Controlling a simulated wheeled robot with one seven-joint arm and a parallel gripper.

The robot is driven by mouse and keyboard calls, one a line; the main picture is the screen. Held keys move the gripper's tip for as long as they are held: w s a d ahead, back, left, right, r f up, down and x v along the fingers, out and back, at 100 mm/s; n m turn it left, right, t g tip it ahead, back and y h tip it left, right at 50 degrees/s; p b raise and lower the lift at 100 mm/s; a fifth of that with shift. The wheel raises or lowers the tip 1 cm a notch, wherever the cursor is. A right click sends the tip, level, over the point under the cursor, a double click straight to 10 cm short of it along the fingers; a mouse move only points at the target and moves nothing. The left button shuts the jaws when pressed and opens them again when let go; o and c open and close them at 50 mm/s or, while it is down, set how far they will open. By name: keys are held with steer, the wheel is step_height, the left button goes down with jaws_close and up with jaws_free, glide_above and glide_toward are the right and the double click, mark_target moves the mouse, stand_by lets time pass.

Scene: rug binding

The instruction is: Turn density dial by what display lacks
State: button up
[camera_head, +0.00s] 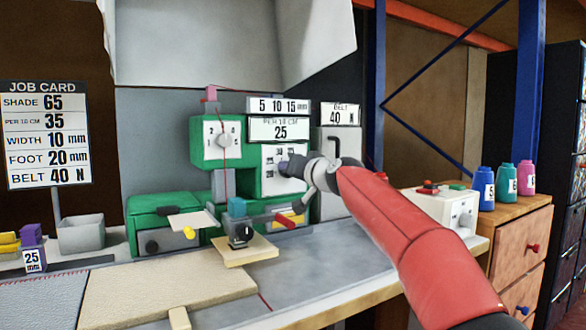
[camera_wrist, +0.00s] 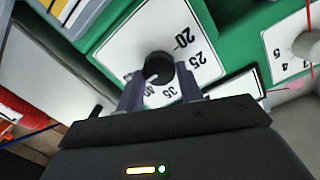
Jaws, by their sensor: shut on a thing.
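The density dial is a black knob (camera_wrist: 158,66) on a white scale plate (camera_wrist: 198,40) marked 20, 25, 35 and more; its pointer is hard to make out. My gripper (camera_wrist: 161,86) has its two fingers on either side of the knob, shut on it. In the head view my gripper (camera_head: 289,168) is at the white plate (camera_head: 270,154) on the green machine (camera_head: 203,150) and hides the knob. The display (camera_head: 280,130) above reads PER 10 CM 25. The job card (camera_head: 46,134) reads PER 10 CM 35.
Another white-plated dial (camera_head: 223,140) sits left on the machine head; it also shows in the wrist view (camera_wrist: 305,45). A BELT 40 N sign (camera_head: 340,115) stands at right. A control box (camera_head: 446,210) and several coloured spools (camera_head: 507,180) are further right.

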steer(key=shift+f+m, duration=0.1)
steer(key=shift+m, duration=0.9)
steer(key=o, duration=1)
steer(key=shift+d, duration=0.1)
steer(key=b+v, duration=0.3)
steer(key=v, duration=0.4)
steer(key=shift+s+d, duration=0.2)
steer(key=shift+s, duration=0.15)
